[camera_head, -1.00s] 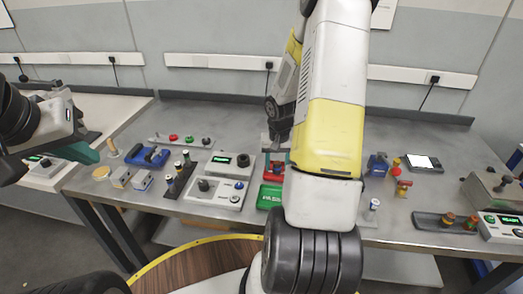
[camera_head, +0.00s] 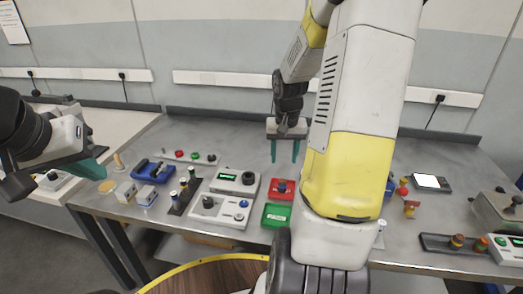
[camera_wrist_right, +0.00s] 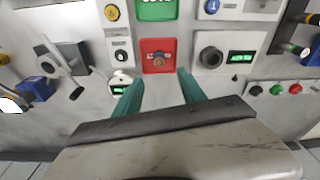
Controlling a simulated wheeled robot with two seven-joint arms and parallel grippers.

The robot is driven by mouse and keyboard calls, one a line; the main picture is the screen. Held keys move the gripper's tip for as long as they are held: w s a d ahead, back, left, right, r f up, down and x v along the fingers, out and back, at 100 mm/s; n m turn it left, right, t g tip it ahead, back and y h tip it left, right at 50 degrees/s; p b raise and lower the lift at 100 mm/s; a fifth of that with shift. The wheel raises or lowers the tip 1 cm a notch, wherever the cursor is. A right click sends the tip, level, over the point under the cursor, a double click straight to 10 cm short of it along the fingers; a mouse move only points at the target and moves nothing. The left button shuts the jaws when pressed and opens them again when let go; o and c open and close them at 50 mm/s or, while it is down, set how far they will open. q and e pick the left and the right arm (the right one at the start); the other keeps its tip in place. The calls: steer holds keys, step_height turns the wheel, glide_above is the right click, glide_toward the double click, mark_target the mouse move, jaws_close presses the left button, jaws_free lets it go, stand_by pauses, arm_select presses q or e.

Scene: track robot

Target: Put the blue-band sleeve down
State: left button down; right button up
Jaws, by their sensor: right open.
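My right gripper (camera_head: 284,152) is raised above the table, fingers pointing down. Its teal fingers are spread with nothing between them, and they also show spread in the right wrist view (camera_wrist_right: 160,94). A red block (camera_head: 276,195) lies below it on the table; in the right wrist view the red block (camera_wrist_right: 158,43) is ahead of the fingertips. A small dark and bluish piece (camera_head: 282,186) sits on the red block, too small to tell whether it is the blue-band sleeve. My left gripper (camera_head: 90,170) is at the left edge, its jaw gap not clear.
A green block (camera_head: 276,216) lies in front of the red one. A grey control box (camera_head: 218,210) is to their left, and a dark rack (camera_head: 183,201) holds several small sleeves. A tray (camera_head: 440,243) stands at the right. My right arm covers part of the table.

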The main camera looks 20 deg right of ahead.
steer(key=s+a+r+n+t+y, duration=0.2)
steer(key=s+a+r+n+t, duration=0.2)
steer(key=s+a+r, duration=1.2)
step_height(320, 180, up, 2)
steer(key=shift+s+r+n+t+y, duration=0.2)
steer(key=shift+n+t+y, duration=0.1)
steer(key=shift+t, duration=0.1)
steer(key=shift+c, duration=0.5)
